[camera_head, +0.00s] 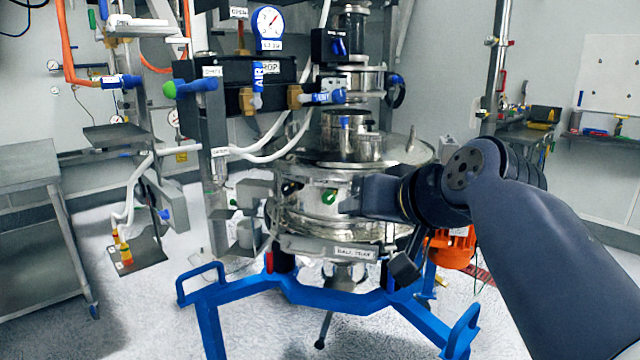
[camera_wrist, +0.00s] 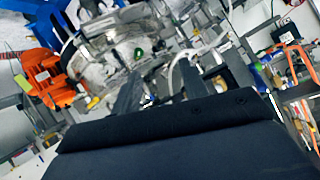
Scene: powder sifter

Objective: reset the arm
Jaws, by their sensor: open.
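My arm reaches in from the right in the head view, across the front of the steel powder sifter (camera_head: 315,218). In the wrist view my gripper (camera_wrist: 158,86) shows two dark fingers spread apart, with nothing seen held between them. The sifter (camera_wrist: 110,45) lies beyond the fingers and appears tilted in that view. A green knob (camera_head: 330,196) on the sifter's front is left of my wrist; it also shows in the wrist view (camera_wrist: 138,53). In the head view the fingertips are hard to make out against the sifter. I cannot tell whether they touch it.
An orange motor (camera_head: 452,250) sits below my wrist. The blue stand (camera_head: 330,298) spreads out under the sifter. Valves, hoses and a gauge (camera_head: 269,22) stand at upper left. A steel table (camera_head: 25,165) is at far left; a workbench (camera_head: 600,137) is at back right.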

